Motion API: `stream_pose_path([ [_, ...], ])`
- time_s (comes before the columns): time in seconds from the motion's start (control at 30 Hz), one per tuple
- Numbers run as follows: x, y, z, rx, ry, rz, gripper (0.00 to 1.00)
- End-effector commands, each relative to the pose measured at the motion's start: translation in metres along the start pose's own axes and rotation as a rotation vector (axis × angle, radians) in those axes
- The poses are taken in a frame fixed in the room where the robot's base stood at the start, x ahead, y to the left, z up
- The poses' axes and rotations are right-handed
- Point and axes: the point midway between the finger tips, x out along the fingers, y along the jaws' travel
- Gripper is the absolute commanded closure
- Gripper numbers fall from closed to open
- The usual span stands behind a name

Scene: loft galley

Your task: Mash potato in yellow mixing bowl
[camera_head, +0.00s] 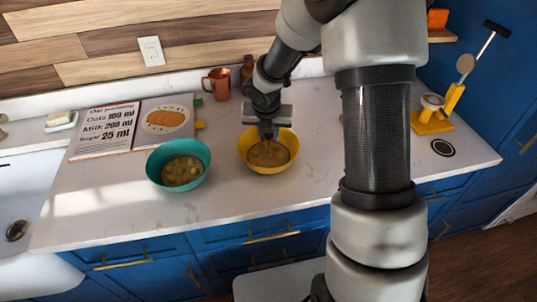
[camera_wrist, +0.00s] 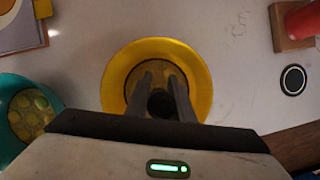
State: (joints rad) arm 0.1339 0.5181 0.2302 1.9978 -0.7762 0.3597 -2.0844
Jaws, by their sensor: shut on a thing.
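The yellow mixing bowl (camera_head: 242,147) stands on the counter, right of the teal bowl. It holds a brownish-yellow mass, the potato (camera_head: 268,156). In the wrist view the yellow bowl (camera_wrist: 115,80) is straight ahead of the fingers. My gripper (camera_head: 268,132) points down over this bowl. In the wrist view my gripper (camera_wrist: 160,82) is shut on a dark, round-ended tool (camera_wrist: 160,103), which looks like a masher. Its lower end is hidden, so I cannot tell how deep it sits in the potato.
The teal bowl (camera_head: 152,165) holds yellowish chunks. An open recipe book (camera_head: 108,130) lies behind it. A copper mug (camera_head: 218,84) stands at the back. A yellow stand (camera_head: 432,124) and a black ring-marked disc (camera_head: 443,147) are at the right. The front counter is clear.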

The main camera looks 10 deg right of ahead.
Motion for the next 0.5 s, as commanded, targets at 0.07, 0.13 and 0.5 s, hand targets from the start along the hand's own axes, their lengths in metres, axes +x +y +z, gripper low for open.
stream_pose_path([
  [0.07, 0.0001, 0.0001, 0.0002, 0.000, -0.001, 0.000, 1.00],
  [0.13, 0.0008, 0.0001, 0.0000, 0.000, -0.001, 0.000, 1.00],
  [0.5, 0.0061, 0.0001, -0.0023, 0.000, -0.001, 0.000, 1.00],
])
